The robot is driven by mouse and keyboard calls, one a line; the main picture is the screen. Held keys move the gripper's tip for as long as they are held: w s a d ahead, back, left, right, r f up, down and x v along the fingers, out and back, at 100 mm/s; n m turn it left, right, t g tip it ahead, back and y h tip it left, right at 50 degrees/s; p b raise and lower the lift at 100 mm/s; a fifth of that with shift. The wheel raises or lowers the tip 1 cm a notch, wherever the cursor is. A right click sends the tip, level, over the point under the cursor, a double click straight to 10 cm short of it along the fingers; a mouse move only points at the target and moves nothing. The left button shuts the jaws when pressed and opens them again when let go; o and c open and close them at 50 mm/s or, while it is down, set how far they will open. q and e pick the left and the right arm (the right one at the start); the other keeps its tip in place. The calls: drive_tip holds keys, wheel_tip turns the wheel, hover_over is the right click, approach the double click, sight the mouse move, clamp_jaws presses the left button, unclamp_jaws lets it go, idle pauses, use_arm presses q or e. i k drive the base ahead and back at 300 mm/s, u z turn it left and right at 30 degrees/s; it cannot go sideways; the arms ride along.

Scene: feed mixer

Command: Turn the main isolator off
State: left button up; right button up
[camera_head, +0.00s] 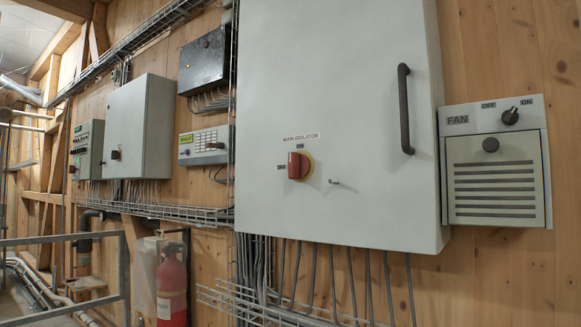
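The main isolator (297,166) is a red rotary knob on a yellow plate, on the front of a large grey cabinet (340,90). A label reading MAIN ISOLATOR (300,138) is above it. ON is marked above the knob and OFF to its left. The knob's grip looks upright, towards the ON mark. Neither of my grippers is in view.
The cabinet has a dark vertical handle (404,108) and a small metal latch (336,182) right of the knob. A FAN box (495,166) with a dark knob is at the right. Cables hang below. A red extinguisher (172,288) and metal railing (60,240) are lower left.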

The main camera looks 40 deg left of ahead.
sight(299, 165)
drive_tip(key=u, duration=2.55)
drive_tip(key=i, duration=2.15)
drive_tip(key=z, duration=2.1)
